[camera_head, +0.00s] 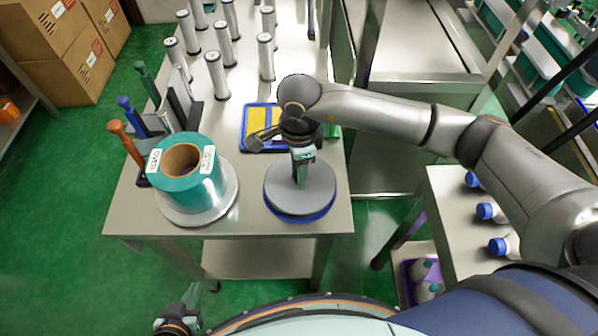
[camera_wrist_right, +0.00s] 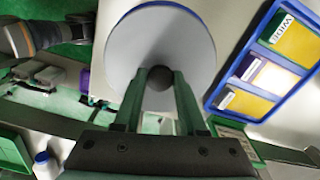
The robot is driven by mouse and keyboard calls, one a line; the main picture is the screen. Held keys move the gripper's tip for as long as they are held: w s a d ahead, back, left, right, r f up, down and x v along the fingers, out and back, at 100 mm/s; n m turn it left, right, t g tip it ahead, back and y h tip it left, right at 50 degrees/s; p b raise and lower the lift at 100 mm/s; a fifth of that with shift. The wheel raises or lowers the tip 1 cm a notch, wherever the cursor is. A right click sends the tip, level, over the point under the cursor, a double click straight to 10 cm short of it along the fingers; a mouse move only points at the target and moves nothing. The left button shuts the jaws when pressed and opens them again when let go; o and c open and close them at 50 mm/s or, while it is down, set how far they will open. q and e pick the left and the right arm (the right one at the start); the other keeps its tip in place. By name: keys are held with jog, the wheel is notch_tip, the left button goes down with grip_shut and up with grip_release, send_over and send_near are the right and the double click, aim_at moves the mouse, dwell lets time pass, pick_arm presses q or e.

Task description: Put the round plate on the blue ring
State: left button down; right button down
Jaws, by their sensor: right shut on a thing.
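The round grey plate (camera_head: 283,192) is at the front right of the steel table, directly over the blue ring (camera_head: 305,219). The ring's blue edge shows below the plate's front rim; I cannot tell whether they touch all round. My right gripper (camera_head: 301,180) points down at the plate's middle and is shut on its dark knob. In the right wrist view, the fingers (camera_wrist_right: 158,85) close on the knob in front of the pale plate (camera_wrist_right: 195,50). My left gripper (camera_head: 190,293) is low at the left, away from the table, and its jaw opening is unclear.
A large teal roll (camera_head: 200,190) on a round base stands left of the plate. A blue tray (camera_head: 247,128) with yellow cards lies behind it. Several grey-white cylinders (camera_head: 216,75) stand farther back. A side table (camera_head: 440,215) with blue-capped bottles is at the right.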

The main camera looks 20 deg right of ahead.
jog(key=shift+f, duration=0.9)
jog(key=shift+f, duration=0.1)
jog(key=c, duration=0.9)
grip_release()
jog(key=shift+f, duration=0.1)
jog(key=o, duration=0.4)
jog(key=shift+r, duration=0.25)
notch_tip(320, 180, up, 12)
jog(key=shift+b, duration=0.7)
